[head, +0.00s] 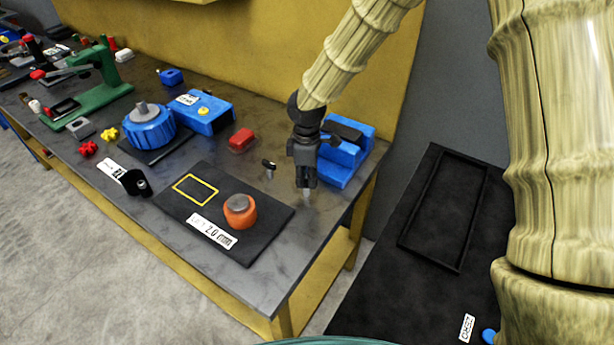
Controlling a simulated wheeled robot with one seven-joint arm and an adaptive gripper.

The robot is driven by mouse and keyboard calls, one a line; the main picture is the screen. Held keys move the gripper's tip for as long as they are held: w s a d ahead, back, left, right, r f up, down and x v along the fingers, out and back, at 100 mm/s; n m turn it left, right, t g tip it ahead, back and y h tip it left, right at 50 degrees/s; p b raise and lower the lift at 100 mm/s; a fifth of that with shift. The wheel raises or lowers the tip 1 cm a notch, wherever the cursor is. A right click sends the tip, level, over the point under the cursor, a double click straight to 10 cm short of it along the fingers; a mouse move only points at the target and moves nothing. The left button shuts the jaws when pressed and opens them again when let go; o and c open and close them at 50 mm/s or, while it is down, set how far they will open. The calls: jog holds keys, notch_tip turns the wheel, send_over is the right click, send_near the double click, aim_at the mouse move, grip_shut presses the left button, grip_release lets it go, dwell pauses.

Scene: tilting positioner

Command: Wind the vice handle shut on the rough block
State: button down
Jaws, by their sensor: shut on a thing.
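A blue vice (349,165) stands at the right end of the bench. A dark piece (343,131) shows at its top; I cannot tell whether it is the rough block or a jaw. My gripper (306,184) points down just left of the vice, low over the bench, with its fingers together. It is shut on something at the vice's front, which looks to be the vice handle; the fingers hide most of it. A small pale bit (307,196) shows below the fingertips. How far apart the vice jaws are is hidden by my wrist.
A small black-topped peg (268,166) stands left of my gripper. A red block (241,138), a blue box (203,114) and a blue round unit (149,128) lie farther left. A black mat (262,245) with an orange round piece (240,211) is in front.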

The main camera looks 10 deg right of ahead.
jog(key=shift+s+f, duration=0.15)
jog(key=c, duration=1.5)
grip_release()
jog(key=shift+r, duration=0.2)
notch_tip(320, 180, up, 12)
jog(key=shift+f, duration=0.15)
